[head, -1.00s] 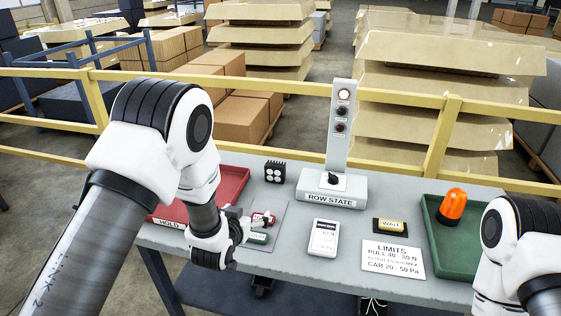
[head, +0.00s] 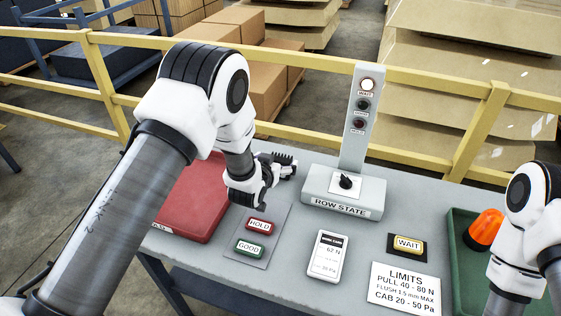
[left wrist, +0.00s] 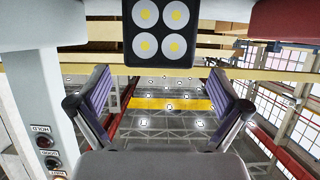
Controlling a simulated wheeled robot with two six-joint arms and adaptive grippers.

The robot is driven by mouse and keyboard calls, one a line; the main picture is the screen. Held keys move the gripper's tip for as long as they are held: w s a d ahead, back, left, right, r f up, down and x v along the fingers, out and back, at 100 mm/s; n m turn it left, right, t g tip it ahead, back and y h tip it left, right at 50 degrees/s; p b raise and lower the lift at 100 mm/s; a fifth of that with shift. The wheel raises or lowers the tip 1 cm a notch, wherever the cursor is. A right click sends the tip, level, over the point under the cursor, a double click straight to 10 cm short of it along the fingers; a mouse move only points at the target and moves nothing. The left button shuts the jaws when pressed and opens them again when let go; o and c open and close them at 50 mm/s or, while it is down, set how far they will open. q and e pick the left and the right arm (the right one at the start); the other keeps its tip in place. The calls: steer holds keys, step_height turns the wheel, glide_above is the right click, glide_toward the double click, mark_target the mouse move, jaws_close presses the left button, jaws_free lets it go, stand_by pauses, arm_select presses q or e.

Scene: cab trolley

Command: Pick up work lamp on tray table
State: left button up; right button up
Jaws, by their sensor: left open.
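The work lamp is a small black block with four round yellow-white lights. In the left wrist view the lamp (left wrist: 160,30) is at the top centre, just past and between the fingertips. In the head view the dark lamp (head: 283,158) is mostly hidden behind my left gripper (head: 277,172), so their contact cannot be judged there. In the left wrist view my left gripper (left wrist: 160,95) has its two purple-padded fingers spread wide, with nothing between the pads. The grey table (head: 290,235) carries the lamp. My right gripper is out of view.
The ROW STATE post (head: 343,190) stands close right of my left gripper. HOLD (head: 260,226) and GOOD (head: 249,248) buttons lie in front. A handheld meter (head: 328,255), WAIT button (head: 407,245) and orange beacon (head: 485,230) are farther right. A yellow rail (head: 300,75) runs behind.

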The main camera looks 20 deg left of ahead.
mark_target(280, 157)
arm_select(q)
steer(key=x, duration=0.4)
steer(key=shift+s+d, duration=0.1)
steer(key=shift+s, duration=0.15)
steer(key=shift+s+r, duration=0.1)
steer(key=shift+r, duration=0.05)
steer(key=shift+c, duration=1.1)
steer(key=c, duration=1.3)
